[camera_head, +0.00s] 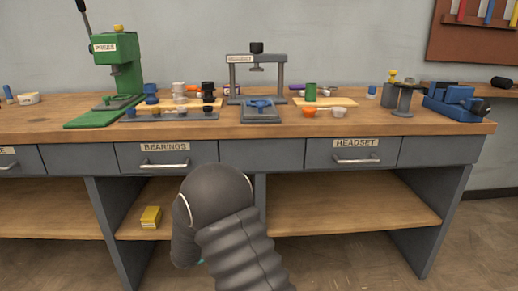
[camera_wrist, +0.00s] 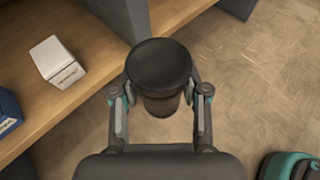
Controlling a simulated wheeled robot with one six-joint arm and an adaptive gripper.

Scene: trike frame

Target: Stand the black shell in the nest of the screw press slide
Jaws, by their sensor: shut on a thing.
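The black shell (camera_wrist: 160,66), a round dark piece with a wide flat top and a narrower lower part, is between the fingers of my gripper (camera_wrist: 160,92) in the wrist view. My gripper is shut on it, one finger on each side, above the floor beside the bench. In the head view my arm hides the gripper and the shell. The screw press (camera_head: 234,78), a grey frame with a black knob, stands on the bench. Its slide (camera_head: 262,117) is a grey block in front, with a blue nest (camera_head: 261,104) on top. My gripper is apart from it.
The wooden bench (camera_head: 60,119) has drawers and an open lower shelf (camera_head: 340,205) with a yellow box (camera_head: 151,217). A green press (camera_head: 118,60) stands left, a blue vise (camera_head: 455,104) right. Small parts crowd around the slide. The wrist view shows a white box (camera_wrist: 58,60) on a shelf.

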